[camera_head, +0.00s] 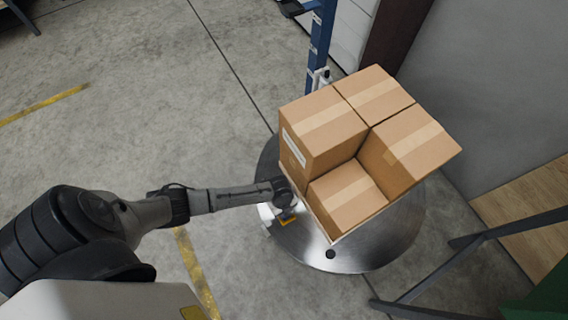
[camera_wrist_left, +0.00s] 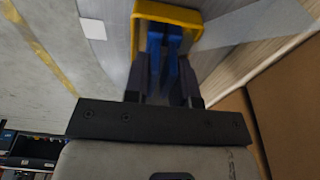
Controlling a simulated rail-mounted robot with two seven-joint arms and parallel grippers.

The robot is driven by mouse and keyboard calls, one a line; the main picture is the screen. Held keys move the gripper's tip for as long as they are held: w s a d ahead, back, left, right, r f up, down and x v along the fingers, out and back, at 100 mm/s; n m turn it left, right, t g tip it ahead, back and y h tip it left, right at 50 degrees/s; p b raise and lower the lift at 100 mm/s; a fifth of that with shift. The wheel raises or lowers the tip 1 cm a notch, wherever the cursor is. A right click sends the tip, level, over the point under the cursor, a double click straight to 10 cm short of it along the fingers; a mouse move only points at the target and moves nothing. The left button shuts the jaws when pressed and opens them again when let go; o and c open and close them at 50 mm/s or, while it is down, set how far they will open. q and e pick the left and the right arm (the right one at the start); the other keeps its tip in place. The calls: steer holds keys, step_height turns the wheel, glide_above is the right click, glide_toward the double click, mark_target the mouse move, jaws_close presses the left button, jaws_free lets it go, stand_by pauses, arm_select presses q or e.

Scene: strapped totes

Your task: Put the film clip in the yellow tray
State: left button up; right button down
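My left arm reaches in from the left in the head view, and its gripper (camera_wrist_left: 165,70) is beside the boxes, over the turntable's near left edge. In the left wrist view its dark fingers are close together, with two narrow blue strips (camera_wrist_left: 156,45) between and beyond them. I cannot tell whether these strips are fingertips or part of the film clip. A yellow U-shaped piece (camera_wrist_left: 168,14) frames their far end. A small yellow patch (camera_head: 289,221) shows beside the gripper in the head view. I cannot tell which yellow part, if any, is the tray. My right gripper is not in view.
Several taped cardboard boxes (camera_head: 345,198) stand stacked on a round metal turntable (camera_head: 385,248), close to the right of my left gripper. A blue post (camera_head: 319,45) rises behind them. A dark frame (camera_head: 430,278) stands at lower right. The floor at left is open.

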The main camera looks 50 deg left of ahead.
arm_select(q)
steer(key=o, duration=0.4)
steer(key=shift+r, duration=0.1)
steer(key=r+p, duration=0.2)
steer(key=r, duration=0.1)
steer(key=a+r+p, duration=0.1)
steer(key=r+p, duration=0.1)
steer(key=r, duration=0.2)
steer(key=r+p, duration=0.2)
steer(key=r, duration=0.1)
steer(key=shift+w+a+r, duration=0.15)
steer(key=shift+a+r, duration=0.05)
steer(key=s+d+r+n+t+p, duration=0.1)
steer(key=s+d+r+n+t, duration=0.1)
steer(key=s+d+r+n, duration=0.7)
steer(key=s+a+r+n+t+y, duration=0.1)
steer(key=s+a+r+n+t, duration=0.1)
steer(key=s+a+r+n, duration=0.3)
step_height(320, 180, up, 5)
steer(key=a+n, duration=0.1)
steer(key=n, duration=0.3)
steer(key=shift+s+a+y, duration=0.25)
steer(key=shift+a+y, duration=0.05)
steer(key=shift+a, duration=0.1)
